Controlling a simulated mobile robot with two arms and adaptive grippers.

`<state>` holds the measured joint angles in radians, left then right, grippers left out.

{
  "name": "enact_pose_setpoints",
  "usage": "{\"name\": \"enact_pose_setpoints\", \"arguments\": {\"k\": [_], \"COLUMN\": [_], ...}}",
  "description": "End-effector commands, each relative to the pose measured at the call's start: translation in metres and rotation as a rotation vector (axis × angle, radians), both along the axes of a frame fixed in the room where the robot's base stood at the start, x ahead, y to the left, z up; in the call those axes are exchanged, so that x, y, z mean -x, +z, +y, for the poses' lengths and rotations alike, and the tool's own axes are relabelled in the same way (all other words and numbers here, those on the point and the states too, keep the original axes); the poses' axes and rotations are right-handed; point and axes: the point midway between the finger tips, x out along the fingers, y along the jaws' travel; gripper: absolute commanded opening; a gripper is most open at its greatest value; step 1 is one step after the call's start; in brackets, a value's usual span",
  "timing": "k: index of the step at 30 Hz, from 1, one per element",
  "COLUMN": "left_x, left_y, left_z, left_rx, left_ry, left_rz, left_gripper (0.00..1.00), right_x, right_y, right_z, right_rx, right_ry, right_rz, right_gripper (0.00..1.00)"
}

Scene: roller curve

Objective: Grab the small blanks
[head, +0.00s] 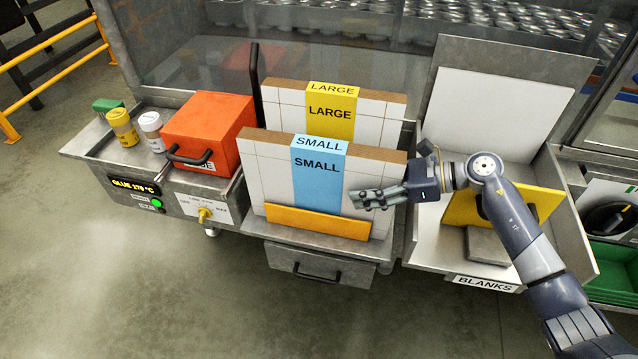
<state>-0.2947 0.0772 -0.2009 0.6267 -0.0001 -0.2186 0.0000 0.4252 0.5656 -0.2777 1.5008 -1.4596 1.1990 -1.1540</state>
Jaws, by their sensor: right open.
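The small blanks (270,184) stand upright as a front stack with a brown top edge. A light blue band marked SMALL (318,180) wraps their middle. My right gripper (356,199) is open at the right part of the stack's front, its fingers pointing left near the blue band's right edge. I cannot tell whether it touches the stack. The large blanks (382,115) stand behind, with a yellow band marked LARGE (331,112). My left gripper is not in view.
A yellow-orange front lip (318,222) holds the stack's bottom. An orange box (208,125) with a handle stands left, beside the glue unit (135,186). The blanks tray (425,240), with a white panel (490,110) and a yellow plate (465,207), is right, under my arm.

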Motion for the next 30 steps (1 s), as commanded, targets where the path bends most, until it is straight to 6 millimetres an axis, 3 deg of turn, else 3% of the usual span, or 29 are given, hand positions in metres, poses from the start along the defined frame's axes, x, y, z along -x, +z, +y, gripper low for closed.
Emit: {"name": "enact_pose_setpoints", "arguments": {"k": [5,12,23,30], "left_x": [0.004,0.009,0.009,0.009], "left_y": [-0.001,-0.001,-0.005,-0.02], "left_z": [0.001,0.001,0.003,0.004], "left_rx": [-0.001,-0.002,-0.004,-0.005], "left_ry": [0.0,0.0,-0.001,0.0], "left_rz": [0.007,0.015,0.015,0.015], "left_gripper": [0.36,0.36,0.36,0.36], "right_x": [0.0,0.0,-0.001,-0.001], "right_y": [-0.001,0.0,0.008,0.049], "right_z": [0.0,-0.001,-0.001,-0.001], "right_rx": [0.001,0.0,-0.002,0.0], "right_ry": [-0.001,0.0,0.0,0.001], "right_rz": [0.0,0.0,-0.008,-0.012], "right_gripper": [0.54,0.0,0.0,0.0]}}
